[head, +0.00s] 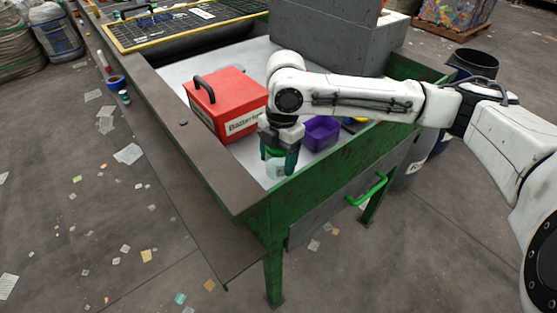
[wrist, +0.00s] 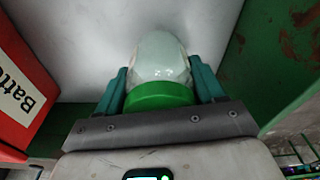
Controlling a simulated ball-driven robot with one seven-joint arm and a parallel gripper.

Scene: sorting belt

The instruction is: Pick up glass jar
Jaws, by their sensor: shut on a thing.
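The glass jar is pale and translucent with a green lid. In the wrist view the glass jar (wrist: 162,58) is between the teal fingers of my gripper (wrist: 161,85), with its green lid closest to the palm. In the head view my gripper (head: 279,160) points down inside the green-sided sorting table, near its front corner. The jar (head: 275,170) shows partly between the fingers there. The fingers are shut on the jar. Whether the jar's base touches the white table surface cannot be told.
A red batteries box (head: 227,104) stands just left of my gripper. A purple bin (head: 321,132) is close on the right. The green table wall (head: 330,185) rises in front. A grey block (head: 325,38) stands behind. White table surface (head: 185,70) shows bare at the back left.

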